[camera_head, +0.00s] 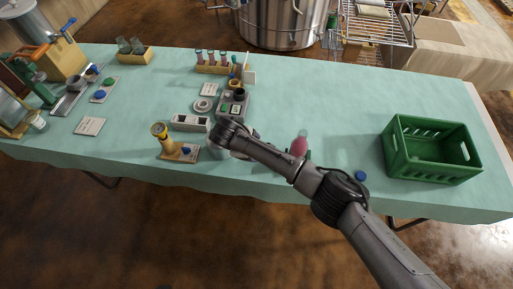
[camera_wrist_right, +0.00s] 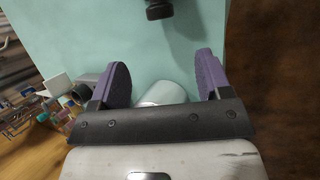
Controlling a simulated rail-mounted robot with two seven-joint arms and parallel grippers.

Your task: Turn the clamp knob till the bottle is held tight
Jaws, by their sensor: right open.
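In the head view an amber, yellow-topped object (camera_head: 160,132), possibly the bottle, stands at the front of the table on a wooden base (camera_head: 172,152). A small blue part (camera_head: 187,150), possibly the clamp knob, is on a pale plate at the base's right. The views do not show whether the bottle is tight. My right arm reaches in from the lower right, and its wrist hides its fingers there. In the right wrist view my right gripper (camera_wrist_right: 163,80) is open, with purple fingers apart. A pale cylinder (camera_wrist_right: 163,93) shows between them; contact cannot be told. My left gripper is not in view.
A grey-white box (camera_head: 190,122) lies just behind the wooden base. A pink object (camera_head: 299,146) and a blue cap (camera_head: 361,176) lie beside my arm. A green crate (camera_head: 432,168) stands at the right. The back right of the table is clear.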

